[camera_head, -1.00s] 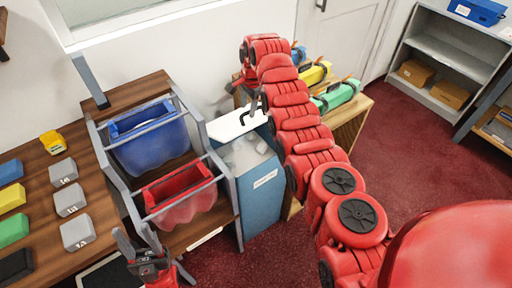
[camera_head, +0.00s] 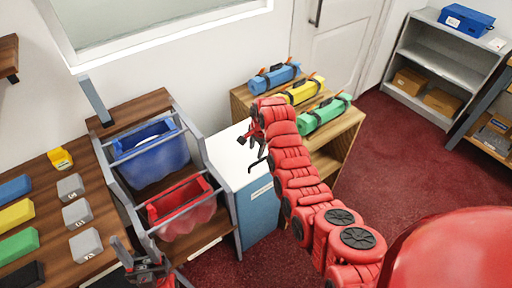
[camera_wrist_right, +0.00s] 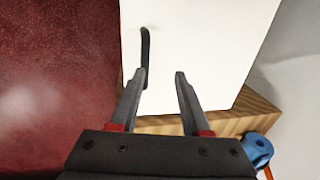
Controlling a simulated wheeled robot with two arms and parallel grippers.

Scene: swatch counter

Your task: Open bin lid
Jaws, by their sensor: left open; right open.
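The bin (camera_head: 262,215) is a blue box with a white label, standing right of the grey rack. Its white lid (camera_head: 226,150) lies flat over the top, so the inside is hidden. The lid's black handle (camera_head: 257,162) is near its right edge; in the right wrist view the handle (camera_wrist_right: 146,45) stands out against the white lid (camera_wrist_right: 200,40). My right gripper (camera_head: 250,137) is open and empty above the lid; its left fingertip appears close to the handle, contact unclear (camera_wrist_right: 160,76). My left gripper (camera_head: 132,256) is open and empty at the lower left, in front of the rack.
The grey rack (camera_head: 213,205) holds a blue tub (camera_head: 155,158) and a red tub (camera_head: 184,212). A wooden shelf (camera_head: 340,135) with blue, yellow and green rolls stands behind my right arm. A brown table (camera_head: 60,240) with several blocks is at left. Red floor is clear at right.

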